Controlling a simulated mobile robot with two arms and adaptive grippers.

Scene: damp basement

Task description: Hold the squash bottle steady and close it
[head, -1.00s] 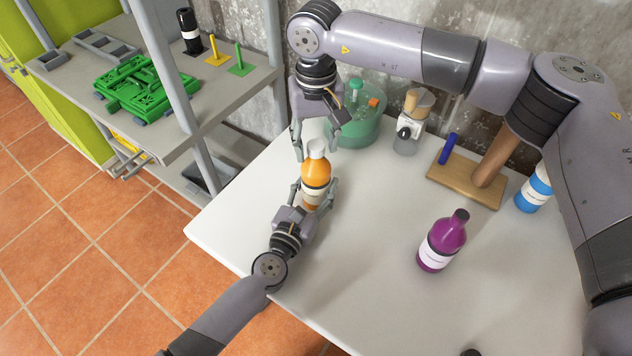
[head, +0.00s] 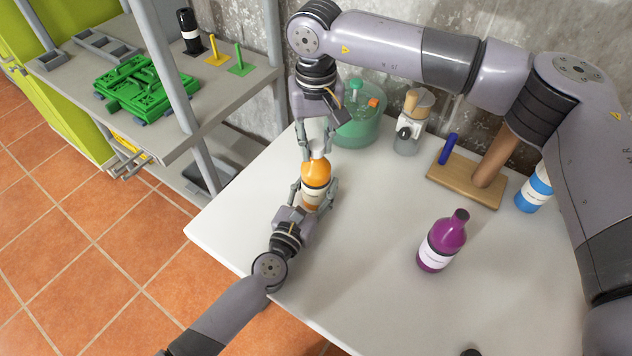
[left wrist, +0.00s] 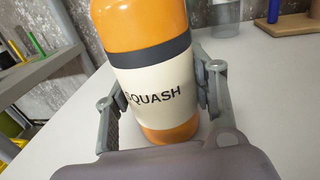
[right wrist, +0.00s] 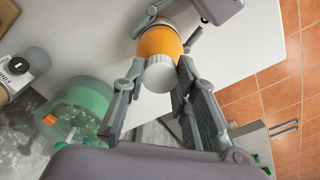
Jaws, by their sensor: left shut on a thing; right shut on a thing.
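The squash bottle (head: 316,173) is orange with a cream label and stands upright on the white table. The label reads "SQUASH" in the left wrist view (left wrist: 160,92). My left gripper (head: 317,195) is shut around its labelled body from the front side. A white cap (right wrist: 161,74) sits at the top of the bottle. My right gripper (head: 315,148) comes down from above and is shut on the cap, with a finger on each side of it in the right wrist view. Whether the cap is threaded on cannot be told.
A purple bottle (head: 441,241) stands on the table to the right. Behind are a green tub (head: 357,125), a jar (head: 407,143), a wooden stand (head: 464,186) and a blue-and-white bottle (head: 534,190). A shelf (head: 230,95) stands at left. The table's front middle is clear.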

